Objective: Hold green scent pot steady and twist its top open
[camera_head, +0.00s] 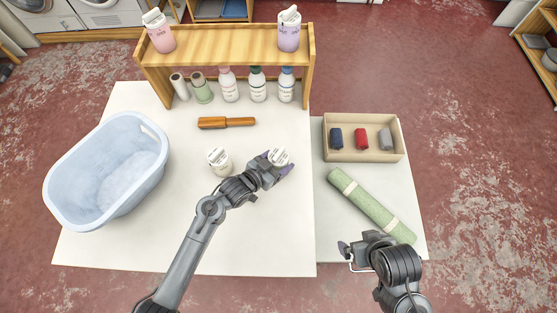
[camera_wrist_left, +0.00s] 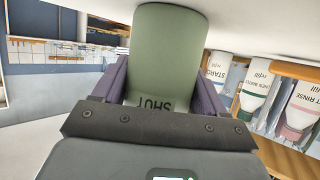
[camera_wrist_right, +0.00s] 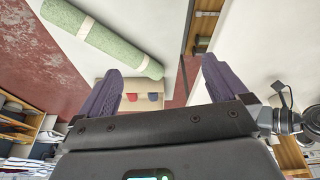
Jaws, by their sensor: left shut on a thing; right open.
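The green scent pot (camera_wrist_left: 168,50) fills the space between the fingers of my left gripper (camera_wrist_left: 160,85) in the left wrist view. The word SHUT shows upside down at its lower end. In the head view its white top (camera_head: 279,156) shows above my left gripper (camera_head: 279,166), over the white table; the gripper hides most of its body. The fingers are shut on its sides. My right gripper (camera_head: 349,252) is open and empty near the front edge of the right table. Its two fingers stand wide apart in the right wrist view (camera_wrist_right: 162,85).
A pale pot with a white top (camera_head: 219,161) stands left of my left gripper. A blue tub (camera_head: 75,190) is at left, a wooden shelf (camera_head: 228,42) with bottles at back. A wooden tray (camera_head: 364,155) and a green roll (camera_head: 371,205) lie at right.

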